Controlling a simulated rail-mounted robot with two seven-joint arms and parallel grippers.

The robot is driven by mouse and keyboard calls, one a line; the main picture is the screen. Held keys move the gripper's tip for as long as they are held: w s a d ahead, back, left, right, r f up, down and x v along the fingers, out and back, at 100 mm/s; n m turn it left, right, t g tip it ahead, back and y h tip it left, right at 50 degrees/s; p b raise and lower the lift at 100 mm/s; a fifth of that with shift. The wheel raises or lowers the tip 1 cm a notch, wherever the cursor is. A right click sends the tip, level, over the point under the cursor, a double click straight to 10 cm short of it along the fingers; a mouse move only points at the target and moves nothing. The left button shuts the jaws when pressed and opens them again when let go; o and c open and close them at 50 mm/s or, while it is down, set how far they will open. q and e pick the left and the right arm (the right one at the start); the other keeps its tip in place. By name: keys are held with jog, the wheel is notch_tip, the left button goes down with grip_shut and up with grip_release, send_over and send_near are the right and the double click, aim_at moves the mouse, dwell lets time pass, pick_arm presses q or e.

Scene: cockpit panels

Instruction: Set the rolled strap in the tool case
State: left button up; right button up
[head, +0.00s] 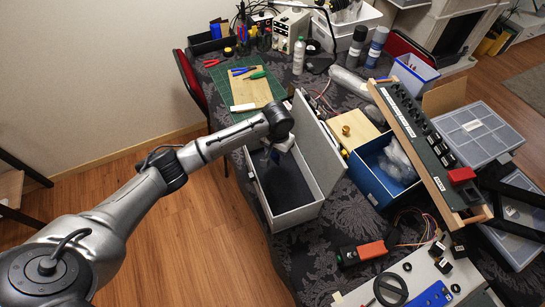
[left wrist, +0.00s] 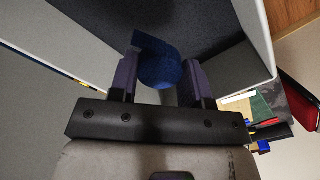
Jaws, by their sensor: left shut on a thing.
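The tool case (head: 297,217) is a light grey open box with a dark lining, its lid (head: 318,150) standing up along its right side. In the left wrist view the dark case lining and a pale case wall (left wrist: 245,92) show ahead of the fingers. My left gripper (head: 274,153) is over the far end of the case opening. In the left wrist view the gripper (left wrist: 160,78) is shut on the rolled strap (left wrist: 160,68), a dark blue coil with a loose end, held between purple-grey fingers. Whether the strap touches the lining I cannot tell. My right gripper is not in view.
Right of the lid are a blue box (head: 378,178) with clear wrapping and a tilted switch panel (head: 425,145). A green cutting mat (head: 222,82) with tools lies behind the case. An orange-black tool (head: 362,252) lies in front. The case floor looks empty.

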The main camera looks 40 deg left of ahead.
aim_at(272, 155)
pick_arm(q)
jog(key=a+f, duration=0.1)
jog(key=w+a, duration=0.1)
jog(key=a, duration=0.1)
jog(key=shift+f, duration=0.4)
jog(key=shift+s+f+b, duration=0.1)
jog(key=shift+f+b, duration=0.55)
jog(key=shift+f, duration=1.3)
jog(key=shift+f, duration=0.15)
jog(key=o, duration=0.9)
jog(key=shift+f, duration=0.1)
